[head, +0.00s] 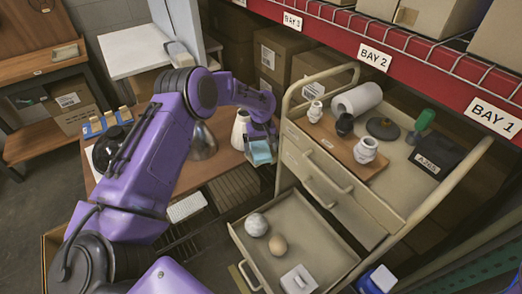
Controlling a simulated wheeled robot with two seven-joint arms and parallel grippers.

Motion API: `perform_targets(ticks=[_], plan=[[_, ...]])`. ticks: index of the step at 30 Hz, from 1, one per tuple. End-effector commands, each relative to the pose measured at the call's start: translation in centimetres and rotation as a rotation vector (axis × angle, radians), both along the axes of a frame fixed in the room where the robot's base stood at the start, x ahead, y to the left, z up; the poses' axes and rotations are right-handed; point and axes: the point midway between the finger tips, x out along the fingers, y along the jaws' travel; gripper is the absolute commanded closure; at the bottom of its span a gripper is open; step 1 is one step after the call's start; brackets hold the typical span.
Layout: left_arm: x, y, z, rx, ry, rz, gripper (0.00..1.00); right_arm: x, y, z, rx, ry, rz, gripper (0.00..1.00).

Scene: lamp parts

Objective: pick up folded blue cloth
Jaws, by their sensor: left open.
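The folded blue cloth (261,153) is a small light-blue block at the right end of the brown table, near the tan cart. My left gripper (262,141) is open, reaching in from the left with its fingers pointing down at the cloth. The fingers overlap the cloth's upper part in this view. I cannot tell whether they touch it. My right gripper is not in view.
A white vase (240,130) stands close left of my gripper, and a silver cone shade (203,142) is farther left. The tan cart (292,150) has its lower drawer (315,232) open, holding two balls and a white box. Boxes stand behind.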

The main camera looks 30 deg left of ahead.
Motion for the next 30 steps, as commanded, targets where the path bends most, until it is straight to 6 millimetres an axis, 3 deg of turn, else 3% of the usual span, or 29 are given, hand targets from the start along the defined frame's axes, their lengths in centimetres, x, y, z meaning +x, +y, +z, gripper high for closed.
perform_targets(ticks=[2,7,8,10,11,20,24,30], plan=[[0.0,0.0,0.0,0.0,0.0,0.0,0.0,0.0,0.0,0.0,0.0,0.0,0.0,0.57],[0.0,0.0,0.0,0.0,0.0,0.0,0.52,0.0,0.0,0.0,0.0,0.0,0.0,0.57],[0.0,0.0,0.0,0.0,0.0,0.0,0.56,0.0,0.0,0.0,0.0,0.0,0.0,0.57],[0.0,0.0,0.0,0.0,0.0,0.0,0.56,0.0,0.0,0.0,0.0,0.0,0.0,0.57],[0.0,0.0,0.0,0.0,0.0,0.0,0.61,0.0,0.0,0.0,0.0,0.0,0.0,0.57],[0.1,0.0,1.0,0.001,-0.001,-0.001,0.61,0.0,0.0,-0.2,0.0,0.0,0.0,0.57],[-0.1,-0.1,3.6,0.0,-0.003,-0.001,0.61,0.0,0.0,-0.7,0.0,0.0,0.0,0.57],[-4.0,-2.5,8.7,0.002,-0.004,-0.004,0.61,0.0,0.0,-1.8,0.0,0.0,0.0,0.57]])
